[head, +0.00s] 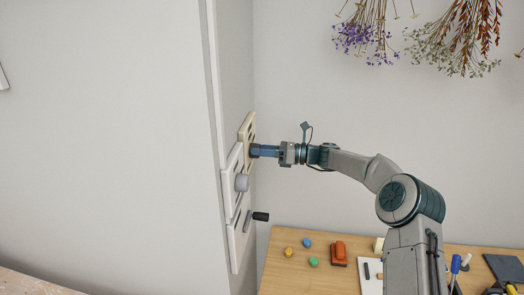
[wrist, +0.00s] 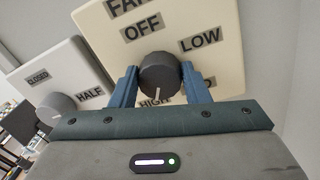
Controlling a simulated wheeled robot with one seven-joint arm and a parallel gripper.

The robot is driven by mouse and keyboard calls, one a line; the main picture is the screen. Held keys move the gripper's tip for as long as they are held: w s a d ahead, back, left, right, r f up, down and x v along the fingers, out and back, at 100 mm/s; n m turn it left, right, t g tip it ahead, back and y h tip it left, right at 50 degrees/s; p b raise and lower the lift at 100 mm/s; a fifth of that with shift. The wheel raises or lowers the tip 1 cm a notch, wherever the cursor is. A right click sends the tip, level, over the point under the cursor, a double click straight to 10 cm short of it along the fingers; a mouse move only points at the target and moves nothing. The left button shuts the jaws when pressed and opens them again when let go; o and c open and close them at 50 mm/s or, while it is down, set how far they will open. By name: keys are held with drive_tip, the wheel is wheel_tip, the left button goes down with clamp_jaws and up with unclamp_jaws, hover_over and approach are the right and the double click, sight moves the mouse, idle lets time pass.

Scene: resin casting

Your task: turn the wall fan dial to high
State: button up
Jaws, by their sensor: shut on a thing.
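The fan dial is a dark round knob (wrist: 160,72) on a cream plate (wrist: 216,20) marked FAN, OFF, LOW and HIGH. A further label at the right is mostly hidden by a finger. The dial's white pointer line points down in the wrist view, at the HIGH label. My gripper (wrist: 159,78) is shut on the dial, with one blue finger on each side. In the head view my gripper (head: 255,151) reaches left to the cream plate (head: 246,128) on the wall, and its fingers hide the dial there.
A white plate with a grey knob (head: 241,183) sits close beside the fan plate; its labels read CLOSED and HALF. Below it is a plate with a black-handled lever (head: 260,216). A wooden bench (head: 285,271) holds small coloured items and tools. Dried flowers (head: 365,30) hang above.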

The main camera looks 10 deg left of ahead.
drive_tip(key=shift+f, duration=0.1)
idle(0.3)
drive_tip(key=o, duration=1)
drive_tip(key=d+b, duration=0.1)
drive_tip(key=d, duration=0.3)
drive_tip(key=w+d+b, duration=0.1)
drive_tip(key=d+b, duration=0.1)
drive_tip(key=d, duration=0.3)
drive_tip(key=d+b, duration=0.1)
drive_tip(key=d, duration=0.4)
drive_tip(key=shift+w+f, duration=0.2)
drive_tip(key=shift+a, duration=0.1)
